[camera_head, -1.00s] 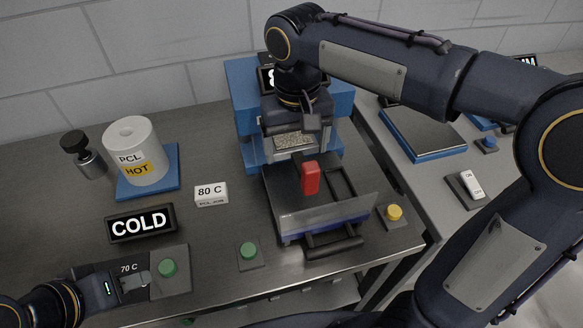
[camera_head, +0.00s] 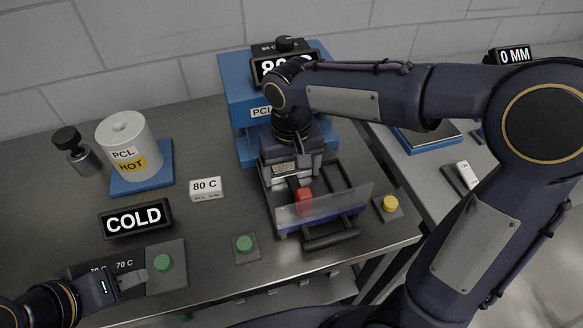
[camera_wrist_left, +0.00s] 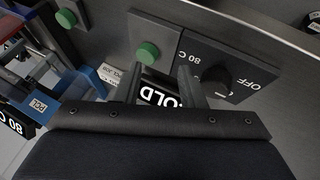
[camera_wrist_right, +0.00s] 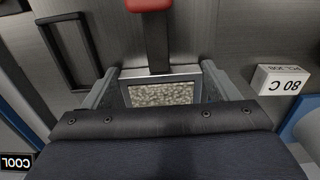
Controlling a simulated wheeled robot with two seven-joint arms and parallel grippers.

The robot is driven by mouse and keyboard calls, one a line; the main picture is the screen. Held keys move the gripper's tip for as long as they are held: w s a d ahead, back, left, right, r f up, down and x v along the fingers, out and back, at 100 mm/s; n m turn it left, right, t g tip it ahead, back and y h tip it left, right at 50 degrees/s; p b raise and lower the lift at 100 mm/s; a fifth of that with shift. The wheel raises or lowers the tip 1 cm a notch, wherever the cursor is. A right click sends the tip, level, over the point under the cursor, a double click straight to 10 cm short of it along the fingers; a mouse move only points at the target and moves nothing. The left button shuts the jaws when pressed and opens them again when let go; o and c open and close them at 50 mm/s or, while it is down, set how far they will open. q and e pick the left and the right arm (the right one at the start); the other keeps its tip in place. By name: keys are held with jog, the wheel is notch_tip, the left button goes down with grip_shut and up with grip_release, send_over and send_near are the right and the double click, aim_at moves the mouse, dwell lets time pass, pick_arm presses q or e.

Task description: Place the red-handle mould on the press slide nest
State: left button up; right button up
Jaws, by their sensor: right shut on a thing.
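The red-handle mould (camera_wrist_right: 162,94) is a silver frame filled with pale pellets; its red handle (camera_head: 304,200) points toward the front. My right gripper (camera_wrist_right: 160,75) is shut on the mould, one finger on each side. It holds the mould over the press slide (camera_head: 339,208), left of a black rectangular frame (camera_wrist_right: 64,50) on the slide. I cannot tell whether the mould touches the slide, and the arm hides the area behind. My left gripper (camera_head: 137,279) is at the dial panel at the front left; its fingers stand apart and empty in the left wrist view (camera_wrist_left: 160,78).
The blue press (camera_head: 237,95) stands behind the slide, and a clear guard (camera_head: 325,207) stands across its front. A COLD sign (camera_head: 136,219), an 80 C block (camera_head: 206,189) and a hot PCL drum (camera_head: 130,150) are left. A yellow button (camera_head: 390,203) is right.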

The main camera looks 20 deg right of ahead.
aim_at(292, 174)
jog(key=o, duration=1.1)
jog(key=shift+f, duration=0.1)
pick_arm(q)
jog(key=shift+r, duration=0.15)
pick_arm(e)
jog(key=shift+r, duration=0.3)
pick_arm(q)
jog(key=shift+r+p, duration=0.5)
jog(key=shift+p, duration=0.2)
pick_arm(e)
notch_tip(292, 174, up, 12)
jog(key=shift+f, duration=0.1)
